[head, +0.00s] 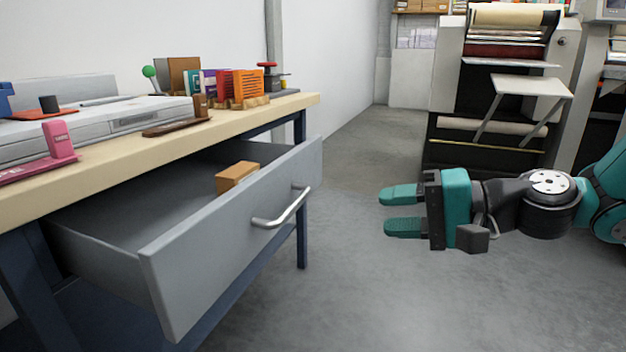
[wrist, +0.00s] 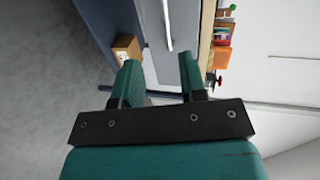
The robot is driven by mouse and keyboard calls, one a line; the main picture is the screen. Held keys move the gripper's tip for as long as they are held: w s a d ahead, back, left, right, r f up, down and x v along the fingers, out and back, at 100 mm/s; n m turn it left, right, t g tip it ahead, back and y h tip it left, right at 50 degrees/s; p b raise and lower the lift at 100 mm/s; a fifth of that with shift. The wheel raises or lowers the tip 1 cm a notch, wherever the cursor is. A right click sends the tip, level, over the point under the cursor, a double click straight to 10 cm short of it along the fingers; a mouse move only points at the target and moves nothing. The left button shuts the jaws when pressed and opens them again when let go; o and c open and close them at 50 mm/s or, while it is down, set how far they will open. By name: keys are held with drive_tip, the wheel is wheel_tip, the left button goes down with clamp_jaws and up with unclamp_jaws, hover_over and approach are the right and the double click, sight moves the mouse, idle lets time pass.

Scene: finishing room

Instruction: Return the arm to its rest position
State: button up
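My gripper (head: 403,210) is in the right half of the head view, held in the air to the right of the open drawer. Its two teal fingers are apart with nothing between them. My arm reaches in from the right edge. In the wrist view the two fingers of my gripper (wrist: 160,78) also stand apart and empty. The grey drawer (head: 205,250) is pulled out from under the bench, and its bar handle (head: 282,208) faces right, clear of my gripper.
The wooden bench top (head: 150,140) at left holds a grey machine (head: 110,118), a pink stapler-like item (head: 60,142) and several coloured books (head: 235,85). A large press (head: 495,80) stands at the back right. The floor (head: 360,290) between is clear.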

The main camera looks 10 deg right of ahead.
drive_tip(key=s+a+f+n+g+h, duration=0.35)
drive_tip(key=s+a+n+g, duration=0.3)
drive_tip(key=s, duration=0.25)
drive_tip(key=s+d+n+h, duration=0.3)
drive_tip(key=s+n+h, duration=0.3)
drive_tip(key=s, duration=0.2)
wheel_tip(320, 180, up, 36)
drive_tip(key=p, duration=3.7)
drive_tip(key=shift+w+r+g+p, duration=0.25)
drive_tip(key=shift+g+p, duration=0.1)
drive_tip(key=shift+g, duration=0.1)
